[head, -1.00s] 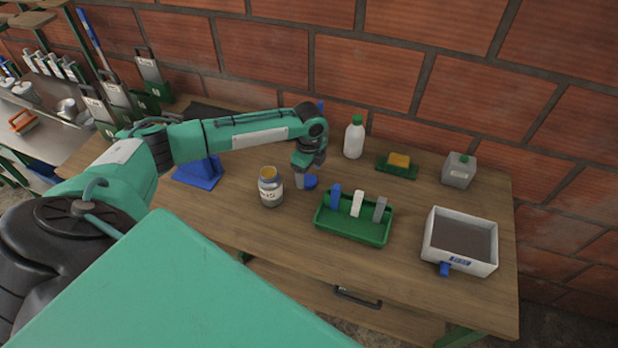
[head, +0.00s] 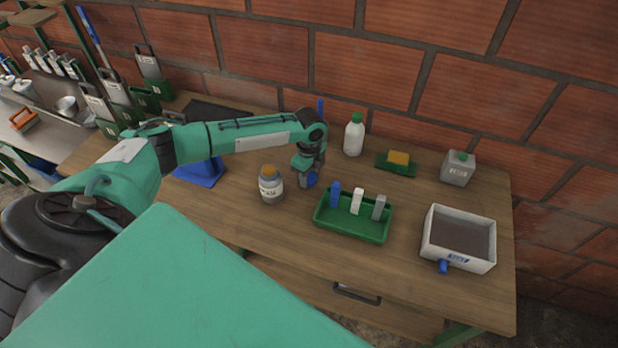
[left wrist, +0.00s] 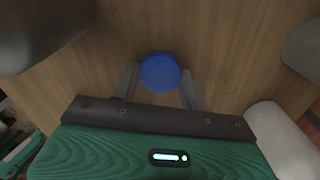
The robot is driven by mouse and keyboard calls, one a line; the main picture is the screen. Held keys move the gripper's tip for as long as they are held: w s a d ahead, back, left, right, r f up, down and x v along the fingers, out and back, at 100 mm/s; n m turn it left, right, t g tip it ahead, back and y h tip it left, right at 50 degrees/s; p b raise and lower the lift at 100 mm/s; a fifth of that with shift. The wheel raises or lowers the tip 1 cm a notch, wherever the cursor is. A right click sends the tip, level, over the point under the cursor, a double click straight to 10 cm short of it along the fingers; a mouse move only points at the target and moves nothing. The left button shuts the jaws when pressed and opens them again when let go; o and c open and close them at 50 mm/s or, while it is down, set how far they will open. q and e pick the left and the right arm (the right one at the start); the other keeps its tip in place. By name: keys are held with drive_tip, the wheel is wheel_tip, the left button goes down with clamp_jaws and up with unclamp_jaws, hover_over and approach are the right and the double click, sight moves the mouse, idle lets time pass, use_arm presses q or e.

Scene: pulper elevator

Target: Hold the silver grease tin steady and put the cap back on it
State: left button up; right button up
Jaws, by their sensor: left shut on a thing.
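The silver grease tin (head: 271,187) stands upright and open on the wooden bench in the head view, with ochre grease at its mouth and a pale label. The round blue cap (head: 311,180) is just to its right, partly hidden by my left gripper (head: 307,182). In the left wrist view my left gripper (left wrist: 161,85) has one finger on each side of the cap (left wrist: 160,72), shut on it. The cap is at or very near the bench top; I cannot tell if it touches. My right gripper is not in view.
A green tray (head: 353,223) with several upright coloured pieces stands right of the cap. The bench front before the tin is clear.

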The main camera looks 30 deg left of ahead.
sight(309, 177)
use_arm(q)
wheel_tip(309, 177, up, 20)
drive_tip(key=b, duration=0.4)
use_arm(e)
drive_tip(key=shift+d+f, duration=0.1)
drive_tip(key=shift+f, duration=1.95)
